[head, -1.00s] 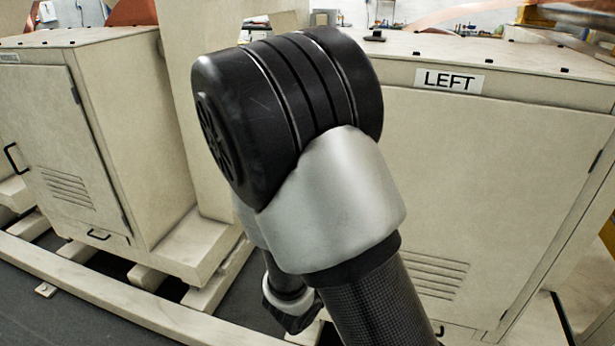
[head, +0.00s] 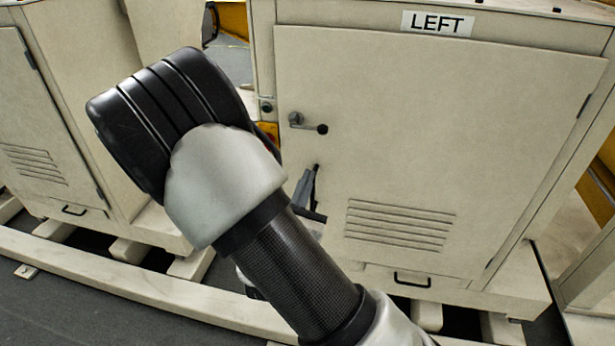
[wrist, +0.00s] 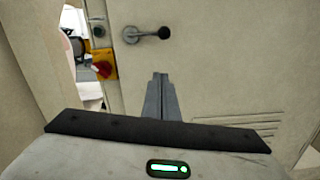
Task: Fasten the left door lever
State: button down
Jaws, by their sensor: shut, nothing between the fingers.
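The left cabinet door (head: 440,130) carries a "LEFT" label (head: 437,23) above it and looks closed. Its lever (head: 309,123) is near the door's upper left edge, a metal arm with a black knob, pointing right and roughly level. In the wrist view the lever (wrist: 147,34) lies above my fingertips, its knob to the right. My gripper (wrist: 160,78) is shut and empty, below the lever and apart from it in the picture. In the head view my gripper (head: 312,172) shows beneath the lever, partly hidden by my arm.
A red and yellow switch (wrist: 104,68) is left of the door. Louvres (head: 400,225) and a black handle (head: 412,281) are low on the cabinet. Another cabinet (head: 50,120) stands at the left. Pale beams (head: 150,290) run along the floor.

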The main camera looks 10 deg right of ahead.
jog(key=w+d+r, duration=0.4)
jog(key=w, duration=0.3)
jog(key=shift+r, duration=0.2)
